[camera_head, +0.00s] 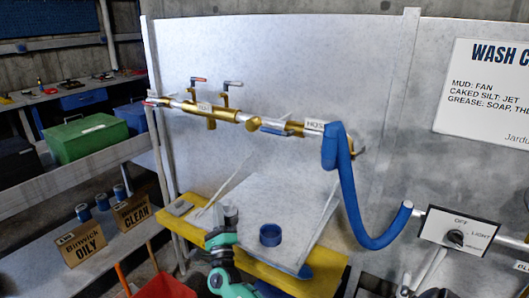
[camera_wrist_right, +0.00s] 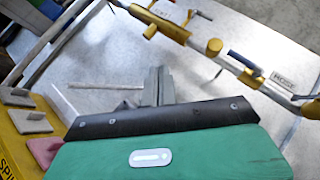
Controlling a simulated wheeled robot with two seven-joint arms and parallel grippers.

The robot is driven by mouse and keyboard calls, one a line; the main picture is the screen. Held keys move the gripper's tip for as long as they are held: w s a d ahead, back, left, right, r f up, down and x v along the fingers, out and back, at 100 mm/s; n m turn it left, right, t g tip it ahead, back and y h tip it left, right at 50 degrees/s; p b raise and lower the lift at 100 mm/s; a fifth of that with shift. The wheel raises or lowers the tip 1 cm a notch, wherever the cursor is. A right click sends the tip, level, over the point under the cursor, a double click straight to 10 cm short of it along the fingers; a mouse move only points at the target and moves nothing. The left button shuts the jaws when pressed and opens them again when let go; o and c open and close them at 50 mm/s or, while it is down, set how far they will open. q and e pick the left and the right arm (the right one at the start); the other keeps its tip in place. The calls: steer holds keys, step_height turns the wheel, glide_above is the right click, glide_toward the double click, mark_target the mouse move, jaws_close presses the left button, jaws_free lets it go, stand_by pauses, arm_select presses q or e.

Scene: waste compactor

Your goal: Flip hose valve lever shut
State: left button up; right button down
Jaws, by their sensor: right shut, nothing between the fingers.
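The hose valve (camera_head: 291,127) is a brass body on the wall pipe, just left of the HOSE label (camera_head: 315,126). A blue lever (camera_head: 273,131) lies roughly along the pipe beside it. The lever also shows in the right wrist view (camera_wrist_right: 245,61), up and right of my fingers. My right gripper (camera_head: 230,213) is at the end of the teal arm, low over the yellow bench. In the wrist view its grey fingers (camera_wrist_right: 158,86) are together and empty, apart from the pipe and lever. My left gripper is not in view.
A blue hose (camera_head: 352,205) hangs from the pipe's right end. A switch panel (camera_head: 458,231) is at right.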

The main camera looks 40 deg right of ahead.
mark_target(277, 130)
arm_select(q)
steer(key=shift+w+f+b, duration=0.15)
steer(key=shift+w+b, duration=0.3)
arm_select(e)
steer(key=s+d+r+m+g+h, duration=0.2)
steer(key=d+r+m+g+h, duration=0.2)
steer(key=m+g, duration=0.3)
steer(key=s+d+r+m+g+h, duration=0.1)
steer(key=d+r+m+g+h, duration=0.2)
steer(key=m, duration=1)
steer(key=d+g+h, duration=0.2)
steer(key=g+h, duration=0.2)
steer(key=shift+s+r, duration=0.4)
